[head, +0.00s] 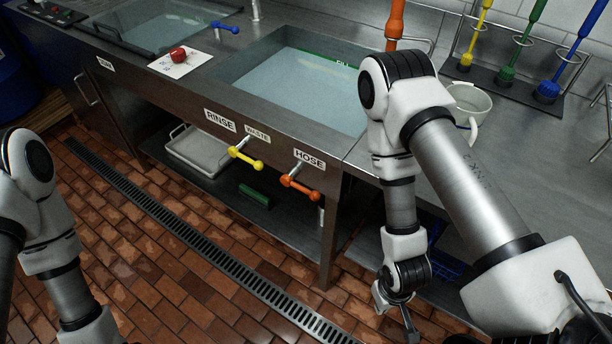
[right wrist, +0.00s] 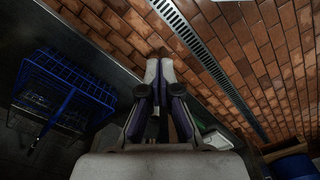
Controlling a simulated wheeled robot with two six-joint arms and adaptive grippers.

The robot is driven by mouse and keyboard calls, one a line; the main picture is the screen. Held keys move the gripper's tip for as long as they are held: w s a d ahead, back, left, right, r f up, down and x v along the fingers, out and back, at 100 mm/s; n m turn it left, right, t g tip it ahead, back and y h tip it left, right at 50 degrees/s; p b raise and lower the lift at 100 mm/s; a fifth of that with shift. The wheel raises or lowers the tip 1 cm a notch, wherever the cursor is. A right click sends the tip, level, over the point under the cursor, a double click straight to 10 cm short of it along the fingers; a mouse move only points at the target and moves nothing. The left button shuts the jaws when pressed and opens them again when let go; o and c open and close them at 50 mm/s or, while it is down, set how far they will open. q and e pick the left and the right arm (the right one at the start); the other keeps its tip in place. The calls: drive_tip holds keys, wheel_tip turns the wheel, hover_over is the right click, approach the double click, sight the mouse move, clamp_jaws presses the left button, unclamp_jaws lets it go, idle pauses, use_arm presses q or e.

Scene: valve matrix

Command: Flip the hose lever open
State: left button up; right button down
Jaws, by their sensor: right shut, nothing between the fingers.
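The orange hose lever (head: 301,188) sits on the sink's front panel, under the HOSE label (head: 309,158). It slants down to the right. My right gripper (head: 396,318) hangs low in front of the counter, to the right of the lever and apart from it. In the right wrist view its fingers (right wrist: 160,68) are together with nothing between them. The lever does not show in that view. My left arm is at the left edge of the head view, its gripper out of frame.
A yellow lever (head: 245,158) under the WASTE label is left of the hose lever. A blue lever (head: 226,28) and a red knob (head: 178,54) are farther back. A blue wire rack (right wrist: 62,92) is near my right gripper. The tiled floor in front is clear.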

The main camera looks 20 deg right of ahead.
drive_tip(key=w+a+r+n+t+y+p, duration=0.2)
drive_tip(key=w+a+r+n+t+p, duration=0.15)
drive_tip(key=w+r, duration=0.8)
drive_tip(key=w+a+r+n+t+y+p, duration=0.2)
drive_tip(key=w+r+n+t+p, duration=0.25)
drive_tip(key=w+r, duration=0.65)
drive_tip(key=n+b, duration=0.1)
drive_tip(key=b, duration=0.3)
hover_over(301, 187)
drive_tip(key=s, duration=0.3)
wheel_tip(301, 187, down, 4)
drive_tip(key=f, duration=0.1)
drive_tip(key=d+f, duration=0.1)
drive_tip(key=f+p, duration=0.1)
drive_tip(key=f, duration=0.1)
drive_tip(key=shift+w+d, duration=0.2)
drive_tip(key=shift+w, duration=0.1)
